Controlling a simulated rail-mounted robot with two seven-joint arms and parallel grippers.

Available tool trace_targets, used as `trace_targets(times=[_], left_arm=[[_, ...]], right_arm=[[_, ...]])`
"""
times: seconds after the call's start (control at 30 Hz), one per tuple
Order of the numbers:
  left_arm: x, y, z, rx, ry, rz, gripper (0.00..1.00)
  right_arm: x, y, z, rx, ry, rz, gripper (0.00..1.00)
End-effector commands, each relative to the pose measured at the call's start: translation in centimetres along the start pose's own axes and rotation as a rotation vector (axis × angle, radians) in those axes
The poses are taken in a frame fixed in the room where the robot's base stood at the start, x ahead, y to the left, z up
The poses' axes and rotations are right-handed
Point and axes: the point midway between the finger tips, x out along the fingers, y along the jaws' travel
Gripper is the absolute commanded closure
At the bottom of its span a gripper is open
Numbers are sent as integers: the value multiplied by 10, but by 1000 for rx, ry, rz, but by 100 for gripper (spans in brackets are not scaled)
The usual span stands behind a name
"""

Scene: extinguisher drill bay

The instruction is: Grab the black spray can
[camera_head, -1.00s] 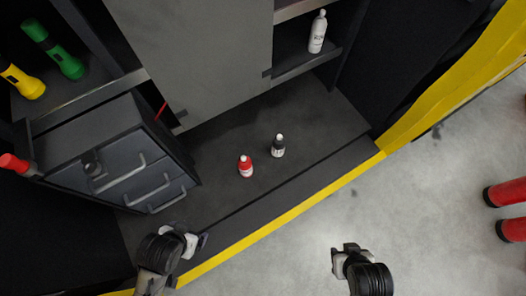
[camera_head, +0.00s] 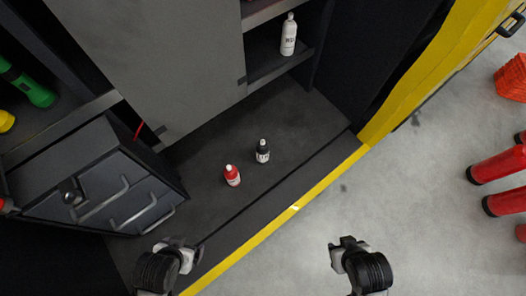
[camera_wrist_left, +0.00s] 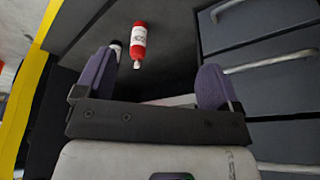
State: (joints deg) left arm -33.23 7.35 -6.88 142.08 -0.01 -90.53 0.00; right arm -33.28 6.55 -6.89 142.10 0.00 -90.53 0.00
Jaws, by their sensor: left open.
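The black spray can (camera_head: 263,152) has a white label and stands upright on the dark shelf floor, just right of a red spray can (camera_head: 232,176). In the left wrist view the black can (camera_wrist_left: 116,47) is mostly hidden behind a finger, and the red can (camera_wrist_left: 138,42) shows between the fingers. My left gripper (camera_head: 180,243) is open and empty, short of both cans, near the drawer unit; its spread fingers also show in the left wrist view (camera_wrist_left: 158,83). My right gripper (camera_head: 346,243) is over the grey floor, away from the cans; its jaw state is unclear.
A drawer unit (camera_head: 92,190) with protruding handles stands left of the cans. A yellow edge (camera_head: 290,212) runs along the shelf front. A white bottle (camera_head: 289,36) stands on a higher shelf. Red cylinders (camera_head: 498,165) lie at the right. The floor around the two cans is clear.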

Motion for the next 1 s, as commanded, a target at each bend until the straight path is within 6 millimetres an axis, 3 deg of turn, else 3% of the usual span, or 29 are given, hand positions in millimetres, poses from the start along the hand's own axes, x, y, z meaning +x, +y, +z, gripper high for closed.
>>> trace_targets(times=[0.37,0.7,1.0], left_arm=[[0,1,0,-5,0,4,13],[0,4,-1,-13,2,10,45],[5,1,-4,15,17,10,45]], right_arm=[[0,0,0,-1,0,0,57],[0,3,1,-10,-2,8,57],[4,2,2,-8,-2,6,57]])
